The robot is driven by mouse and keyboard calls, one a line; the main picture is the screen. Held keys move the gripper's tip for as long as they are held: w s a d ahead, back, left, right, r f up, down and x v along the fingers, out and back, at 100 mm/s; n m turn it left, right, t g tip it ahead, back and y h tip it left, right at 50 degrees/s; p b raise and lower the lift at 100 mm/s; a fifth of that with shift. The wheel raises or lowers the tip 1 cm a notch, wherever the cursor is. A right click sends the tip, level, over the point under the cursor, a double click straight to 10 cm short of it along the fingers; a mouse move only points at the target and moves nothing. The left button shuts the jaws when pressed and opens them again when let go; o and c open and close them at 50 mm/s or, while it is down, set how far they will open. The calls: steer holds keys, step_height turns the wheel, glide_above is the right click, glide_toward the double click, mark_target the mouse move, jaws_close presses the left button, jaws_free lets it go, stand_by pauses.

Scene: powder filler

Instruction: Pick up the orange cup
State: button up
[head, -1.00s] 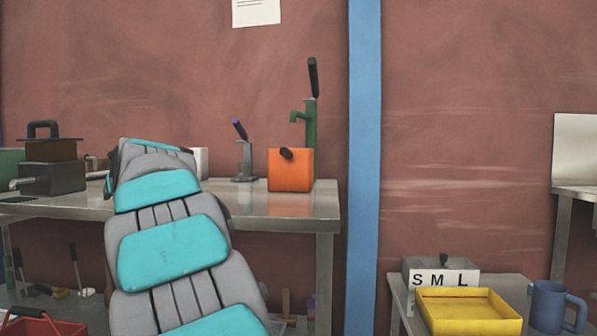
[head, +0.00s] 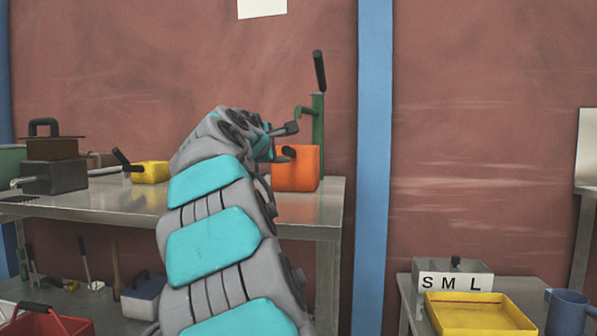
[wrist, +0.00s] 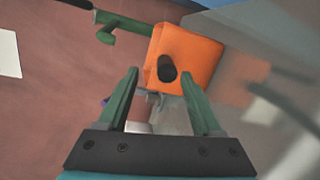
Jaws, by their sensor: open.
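The orange cup (head: 296,172), square-sided with a dark handle, stands on the metal table near its right end. In the wrist view the orange cup (wrist: 200,50) appears tilted, just beyond my fingertips, with its dark handle (wrist: 167,70) facing me. My gripper (wrist: 159,76) is open, with two green fingers apart and nothing held between them. The handle lines up roughly with the gap between the fingers. In the head view my arm hides part of the table, and my gripper, partly seen, is beside the cup's upper left.
A green lever press (head: 318,130) stands right behind the cup. A yellow cup (head: 150,172) and a dark box (head: 54,177) are on the metal table (head: 120,207) at left. A yellow tray (head: 480,315) and a blue mug (head: 567,312) are on the lower right table.

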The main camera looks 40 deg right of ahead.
mark_target(290, 156)
steer(key=shift+f+x, duration=0.2)
steer(key=shift+x, duration=1.3)
steer(key=shift+f+x, duration=0.25)
steer(key=shift+x, duration=1.25)
steer(key=shift+s, duration=0.15)
jaws_close()
